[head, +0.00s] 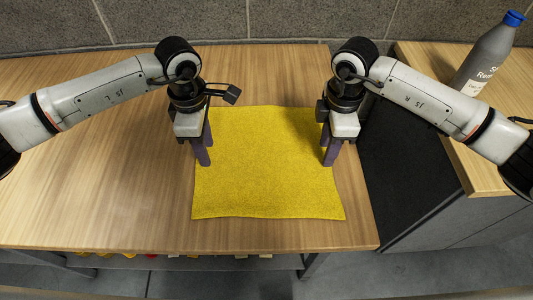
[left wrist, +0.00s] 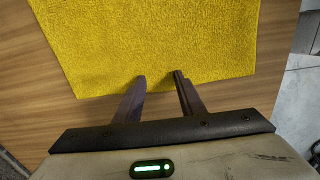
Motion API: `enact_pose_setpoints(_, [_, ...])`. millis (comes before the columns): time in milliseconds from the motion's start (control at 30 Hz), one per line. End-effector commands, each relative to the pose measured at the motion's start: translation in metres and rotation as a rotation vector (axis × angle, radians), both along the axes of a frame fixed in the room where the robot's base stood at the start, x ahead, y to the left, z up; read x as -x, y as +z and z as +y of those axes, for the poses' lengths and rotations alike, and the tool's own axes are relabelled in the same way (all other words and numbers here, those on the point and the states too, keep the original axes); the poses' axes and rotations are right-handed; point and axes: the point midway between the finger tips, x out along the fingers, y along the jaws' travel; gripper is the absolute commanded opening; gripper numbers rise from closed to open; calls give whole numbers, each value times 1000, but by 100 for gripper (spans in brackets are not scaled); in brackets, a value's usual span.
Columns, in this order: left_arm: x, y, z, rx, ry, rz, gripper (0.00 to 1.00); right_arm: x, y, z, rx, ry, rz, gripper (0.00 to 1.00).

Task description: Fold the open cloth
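The yellow cloth (head: 265,165) lies flat and spread open on the wooden table, with no fold showing. My left gripper (head: 205,158) is at the cloth's left edge, pointing down. In the left wrist view its two fingers (left wrist: 160,80) stand apart, with their tips over the edge of the cloth (left wrist: 150,40) and nothing visibly pinched. My right gripper (head: 327,155) is at the cloth's right edge, also pointing down, with its fingers apart. Whether the fingertips touch the cloth is unclear.
The wooden table (head: 90,190) is clear to the left of the cloth. A grey block wall (head: 290,20) is behind.

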Motion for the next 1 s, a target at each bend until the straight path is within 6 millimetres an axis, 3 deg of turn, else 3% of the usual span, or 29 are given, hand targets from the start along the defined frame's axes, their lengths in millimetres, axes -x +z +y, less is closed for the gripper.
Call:
enact_pose_setpoints(267, [0,-5,0,0,0,1,36,0,-4,0,0,0,0,36])
enact_pose_setpoints(700, [1,-3,0,-1,0,2,0,0,-3,0,1,0,2,0])
enact_pose_setpoints(1000, [1,-4,0,-1,1,3,0,1,-4,-1,2,0,3,0])
